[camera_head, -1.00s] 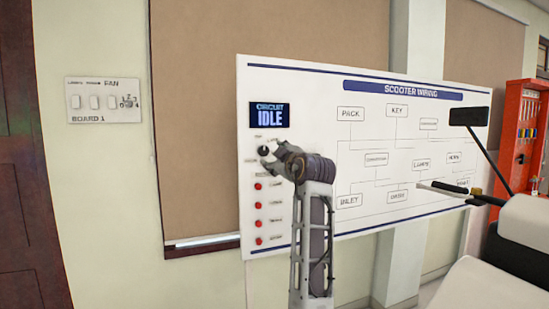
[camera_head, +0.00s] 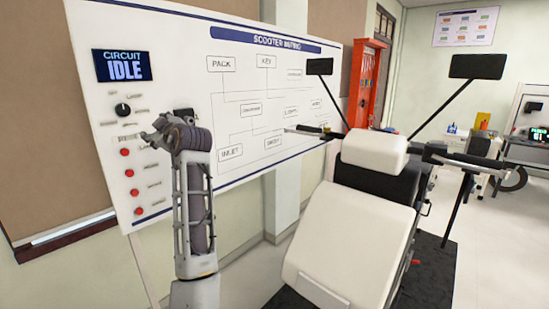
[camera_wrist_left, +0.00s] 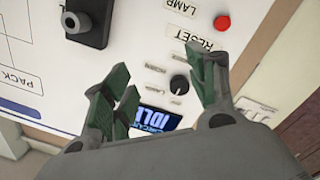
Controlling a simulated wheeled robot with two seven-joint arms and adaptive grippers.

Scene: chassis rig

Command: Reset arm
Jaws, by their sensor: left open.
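My left gripper (camera_head: 158,132) is raised in front of the left part of the scooter wiring board (camera_head: 250,75), just right of its knob and red buttons. In the left wrist view my left gripper (camera_wrist_left: 165,90) is open, its green-padded fingers spread and nothing between them. The black rotary knob (camera_head: 123,110) is below the circuit screen (camera_head: 123,66), which reads IDLE. The knob also shows in the left wrist view (camera_wrist_left: 179,84), near the right finger. A red button (camera_wrist_left: 222,23) sits by the RESET and LAMP labels. My right gripper is not in view.
A scooter (camera_head: 350,235) with a pale seat, handlebars and mirrors stands on a dark mat right of my left arm. A red tool cabinet (camera_head: 366,85) is behind it. A bench (camera_head: 530,150) stands far right. Open floor shows at the lower right.

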